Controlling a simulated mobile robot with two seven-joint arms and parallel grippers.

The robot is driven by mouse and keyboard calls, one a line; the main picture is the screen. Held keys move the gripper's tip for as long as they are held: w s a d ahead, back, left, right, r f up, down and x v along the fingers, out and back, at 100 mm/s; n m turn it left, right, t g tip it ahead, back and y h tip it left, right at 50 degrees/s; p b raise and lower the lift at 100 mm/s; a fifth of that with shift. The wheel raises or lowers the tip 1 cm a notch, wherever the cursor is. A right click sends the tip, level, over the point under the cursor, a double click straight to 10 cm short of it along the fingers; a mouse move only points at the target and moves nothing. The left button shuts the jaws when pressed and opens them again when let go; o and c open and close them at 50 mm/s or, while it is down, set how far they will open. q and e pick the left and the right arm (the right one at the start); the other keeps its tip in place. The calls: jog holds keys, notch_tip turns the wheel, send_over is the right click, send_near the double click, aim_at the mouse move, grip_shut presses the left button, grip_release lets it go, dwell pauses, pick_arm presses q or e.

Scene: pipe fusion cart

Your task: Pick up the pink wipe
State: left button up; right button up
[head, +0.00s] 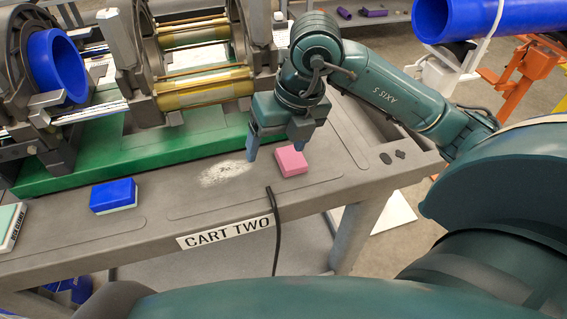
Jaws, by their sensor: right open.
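The pink wipe (291,161) is a small pink block lying on the grey cart top, near the front edge, above and right of the "CART TWO" label. My right gripper (275,150) is open and points down just behind and to the left of the wipe. One finger is left of the wipe, and the other shows close to its back edge. I cannot tell whether that finger touches it. Nothing shows between the fingers. My left gripper is not in view.
A blue and pale block (113,195) lies on the cart top (160,222) at left. A whitish smudge (225,173) is left of the wipe. The fusion machine on its green base (150,152) stands behind. A black cable (275,225) hangs over the front edge.

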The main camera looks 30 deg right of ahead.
jog(key=w+d+r+m+t+h, duration=0.1)
jog(key=w+d+r+h, duration=0.15)
jog(key=d, duration=0.25)
send_over(291, 156)
jog(key=s, duration=0.2)
jog(key=f, duration=0.8)
jog(key=shift+w+a+b, duration=0.2)
jog(key=shift+a+b, duration=0.15)
jog(key=shift+a, duration=0.05)
jog(key=x, duration=0.5)
jog(key=shift+s+d+f, duration=0.15)
jog(key=shift+d+f, duration=0.05)
jog(key=c, duration=1)
